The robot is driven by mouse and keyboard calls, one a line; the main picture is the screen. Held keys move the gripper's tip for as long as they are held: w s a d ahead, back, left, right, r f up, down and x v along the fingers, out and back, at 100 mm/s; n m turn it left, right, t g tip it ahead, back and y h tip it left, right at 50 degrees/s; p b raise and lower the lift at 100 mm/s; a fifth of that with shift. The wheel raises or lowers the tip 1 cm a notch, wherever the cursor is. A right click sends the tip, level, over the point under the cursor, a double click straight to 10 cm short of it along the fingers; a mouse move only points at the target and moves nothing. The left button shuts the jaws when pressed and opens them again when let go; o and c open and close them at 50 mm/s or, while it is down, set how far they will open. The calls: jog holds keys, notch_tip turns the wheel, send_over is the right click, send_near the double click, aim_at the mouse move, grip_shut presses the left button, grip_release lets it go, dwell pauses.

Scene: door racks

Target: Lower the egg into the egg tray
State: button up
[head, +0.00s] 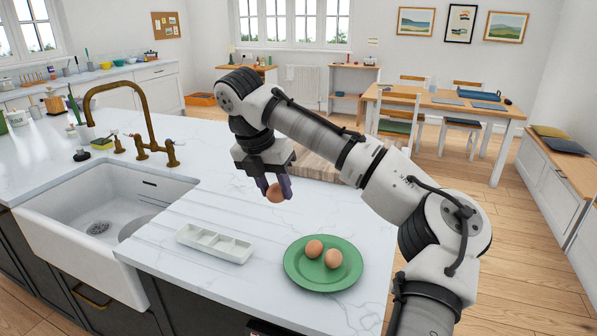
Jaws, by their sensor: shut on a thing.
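My gripper (277,187) points down above the white worktop, shut on a brown egg (275,193). The egg is held in the air between the fingers, which partly hide it. The white egg tray (214,243) lies on the worktop near its front edge, to the left of and lower in the picture than the gripper. Its several square compartments look empty. A green plate (322,286) to the right of the tray holds two brown eggs, one at left (314,249) and one at right (334,259).
A white sink (95,215) with a brass tap (145,130) is at the left. A wooden board (318,168) lies behind the gripper, partly hidden by my arm. The worktop between tray and plate is clear.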

jog(key=w+a+f+p, duration=0.3)
jog(key=a+f+p, duration=0.1)
jog(key=a+f, duration=0.7)
jog(key=shift+a+f, duration=0.2)
jog(key=shift+f, duration=0.05)
dwell(0.5)
jog(key=shift+f, duration=1)
jog(key=shift+f+b, duration=0.65)
jog(key=shift+f, duration=1.05)
dwell(0.5)
jog(key=o, duration=0.7)
jog(key=shift+s, duration=0.1)
jog(key=shift+r, duration=0.1)
